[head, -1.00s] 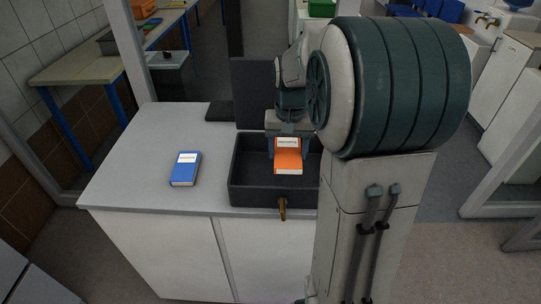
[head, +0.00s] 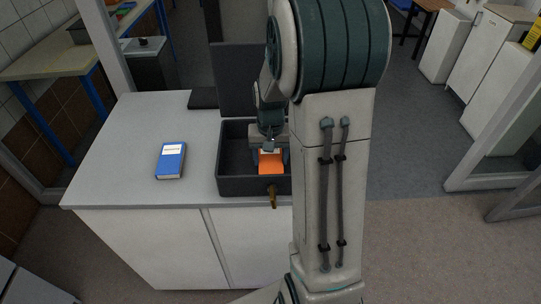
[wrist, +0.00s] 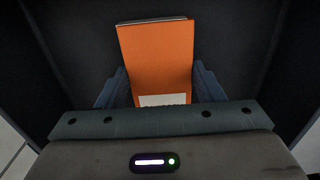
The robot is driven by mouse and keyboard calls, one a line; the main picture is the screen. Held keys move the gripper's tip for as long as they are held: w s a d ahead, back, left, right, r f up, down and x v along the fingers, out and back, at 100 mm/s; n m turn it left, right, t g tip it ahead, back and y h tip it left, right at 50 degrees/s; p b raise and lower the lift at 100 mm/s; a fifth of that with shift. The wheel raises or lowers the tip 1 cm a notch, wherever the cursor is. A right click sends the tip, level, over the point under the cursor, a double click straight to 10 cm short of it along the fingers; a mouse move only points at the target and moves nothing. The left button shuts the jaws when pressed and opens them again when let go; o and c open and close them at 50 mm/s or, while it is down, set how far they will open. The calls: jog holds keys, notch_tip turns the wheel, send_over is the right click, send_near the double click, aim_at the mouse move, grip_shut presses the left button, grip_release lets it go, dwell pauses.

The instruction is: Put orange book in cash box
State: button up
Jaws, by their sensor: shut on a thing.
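The orange book (head: 270,166) is between the fingers of my gripper (head: 269,152), which is shut on it. Both are inside the open dark cash box (head: 232,187), toward its right side. In the wrist view the orange book (wrist: 157,56) is gripped on both sides by the fingers of my gripper (wrist: 161,88), with dark box walls around it. Whether the book touches the box floor I cannot tell. The box lid stands up at the back. My arm hides the box's right end.
A blue book (head: 171,160) lies on the grey counter (head: 130,140), left of the box. The counter around it is clear. A brass-coloured latch (head: 272,196) hangs at the box front. A yellow-topped table (head: 40,60) stands at the back left.

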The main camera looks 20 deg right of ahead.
aim_at(270, 160)
jog(key=shift+f, duration=0.15)
jog(key=o, duration=1)
notch_tip(270, 160, up, 11)
jog(key=s+a+n+t, duration=0.1)
jog(key=s+a, duration=0.2)
jog(key=s, duration=0.2)
jog(key=s+a+r+n+t, duration=0.1)
jog(key=s+a+n, duration=0.1)
jog(key=s, duration=0.3)
jog(key=s+a+n+t, duration=0.1)
jog(key=s+a, duration=0.3)
jog(key=s, duration=0.2)
jog(key=shift+a+r+n, duration=0.15)
jog(key=shift+a+n, duration=0.15)
jog(key=shift+a, duration=0.1)
